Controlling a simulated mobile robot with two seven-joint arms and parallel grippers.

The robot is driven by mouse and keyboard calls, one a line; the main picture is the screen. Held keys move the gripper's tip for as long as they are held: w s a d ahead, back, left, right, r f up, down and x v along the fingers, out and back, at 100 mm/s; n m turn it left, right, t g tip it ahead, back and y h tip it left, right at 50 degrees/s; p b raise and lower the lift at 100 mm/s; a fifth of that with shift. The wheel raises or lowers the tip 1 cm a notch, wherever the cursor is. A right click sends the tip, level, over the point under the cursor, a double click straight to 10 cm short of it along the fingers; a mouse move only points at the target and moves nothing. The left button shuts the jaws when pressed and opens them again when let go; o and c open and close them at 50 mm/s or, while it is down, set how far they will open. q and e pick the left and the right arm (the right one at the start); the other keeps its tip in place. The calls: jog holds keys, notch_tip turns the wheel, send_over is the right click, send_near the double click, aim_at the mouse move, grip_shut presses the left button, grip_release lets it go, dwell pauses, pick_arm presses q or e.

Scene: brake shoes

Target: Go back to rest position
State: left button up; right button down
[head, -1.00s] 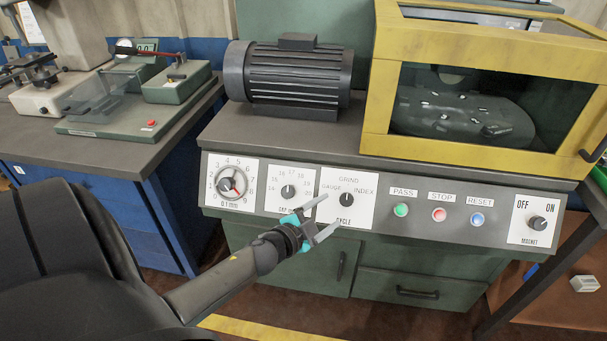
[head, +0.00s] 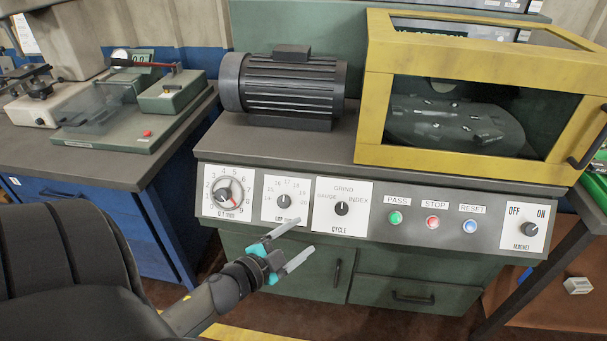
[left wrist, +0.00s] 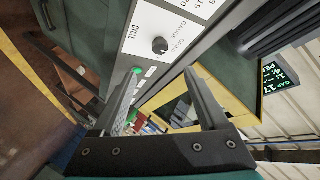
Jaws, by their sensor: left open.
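My left gripper (head: 288,245) is open and empty in the head view. It hangs in front of the machine's control panel (head: 261,228), below the cap dial and the cycle knob (head: 341,208). Its two fingers are spread apart and hold nothing. In the left wrist view, the open fingers (left wrist: 160,105) frame part of the panel, with the cycle knob and a green button (left wrist: 136,71) beyond them. My right gripper is not in view.
A grey motor (head: 290,85) and a yellow-framed enclosure (head: 362,120) stand on the machine. Green cabinet doors and drawers (head: 412,275) are below the panel. A blue workbench (head: 85,165) with gauges stands at left. A small pale box (head: 578,286) sits at lower right.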

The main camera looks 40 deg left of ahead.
pick_arm(q)
jog(key=s+d+f+n+g+y, duration=0.1)
jog(key=s+d+f+n+g, duration=0.3)
jog(key=f, duration=0.7)
jog(key=s+a+f+n+g, duration=0.1)
jog(key=s+f+g, duration=0.1)
jog(key=s+f, duration=0.65)
jog(key=s+d+f+n+g, duration=0.1)
jog(key=s+d+f+g, duration=0.3)
jog(key=s+f, duration=0.5)
notch_tip(320, 180, down, 4)
jog(key=shift+s+d+r+g+h, duration=0.1)
jog(key=shift+s+d+g+h, duration=0.25)
jog(key=shift+d, duration=0.55)
jog(key=s+d+f+g, duration=0.1)
jog(key=s, duration=0.2)
jog(key=s+d+f+g, duration=0.1)
jog(key=s, duration=0.2)
jog(key=s+d+f+g, duration=0.1)
jog(key=s, duration=0.2)
jog(key=shift+s+d+f+n+h, duration=0.1)
jog(key=shift+d+f+n+h, duration=0.2)
jog(key=shift+d+n, duration=0.1)
jog(key=shift+c, duration=0.3)
